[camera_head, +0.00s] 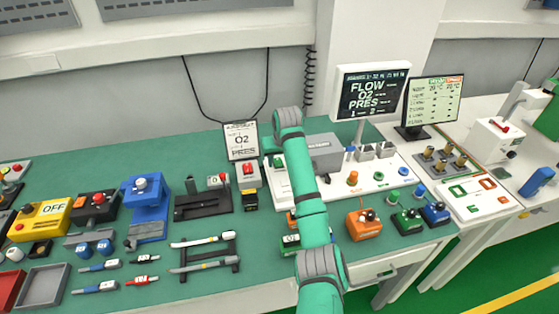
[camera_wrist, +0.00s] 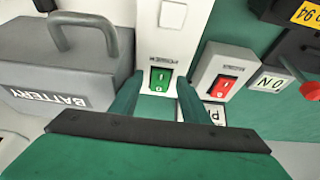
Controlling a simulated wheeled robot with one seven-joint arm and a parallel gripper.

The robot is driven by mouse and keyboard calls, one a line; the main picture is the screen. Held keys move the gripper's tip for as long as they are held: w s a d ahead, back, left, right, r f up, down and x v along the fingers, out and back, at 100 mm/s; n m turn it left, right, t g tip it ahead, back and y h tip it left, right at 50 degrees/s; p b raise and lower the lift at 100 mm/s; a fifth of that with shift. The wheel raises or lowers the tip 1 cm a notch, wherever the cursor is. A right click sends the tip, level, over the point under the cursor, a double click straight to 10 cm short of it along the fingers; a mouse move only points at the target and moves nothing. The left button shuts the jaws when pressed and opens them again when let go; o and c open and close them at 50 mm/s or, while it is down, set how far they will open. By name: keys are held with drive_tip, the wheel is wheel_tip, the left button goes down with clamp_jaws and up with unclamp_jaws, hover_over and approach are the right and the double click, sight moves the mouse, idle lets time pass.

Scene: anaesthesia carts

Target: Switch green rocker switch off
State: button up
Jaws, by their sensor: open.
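The green rocker switch (camera_wrist: 160,79) sits in a black frame on the front of a white box (camera_wrist: 150,40) in the wrist view. It bears small white marks; I cannot tell which side is pressed in. My gripper (camera_wrist: 158,84) is open and empty, with one teal finger at the left and one at the right of the green switch in the picture. I cannot tell whether a finger touches the box.
A red rocker switch (camera_wrist: 224,87) on its own white box stands close to the right finger. A grey battery box (camera_wrist: 70,65) with a handle is at the left. An ON label (camera_wrist: 270,82) and a red knob (camera_wrist: 311,90) are further right.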

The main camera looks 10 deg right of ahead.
drive_tip(key=c, duration=1.1)
drive_tip(key=shift+o, duration=0.2)
drive_tip(key=shift+w+r+g, duration=0.15)
drive_tip(key=shift+w+g, duration=0.1)
drive_tip(key=shift+g, duration=0.4)
drive_tip(key=shift+w+r+g, duration=0.15)
drive_tip(key=shift+w+g, duration=0.1)
drive_tip(key=shift+g, duration=0.4)
drive_tip(key=o, duration=1.1)
drive_tip(key=shift+c, duration=0.2)
wheel_tip(320, 180, up, 11)
drive_tip(key=s, duration=0.1)
drive_tip(key=shift+s+f, duration=0.15)
drive_tip(key=shift+s, duration=0.05)
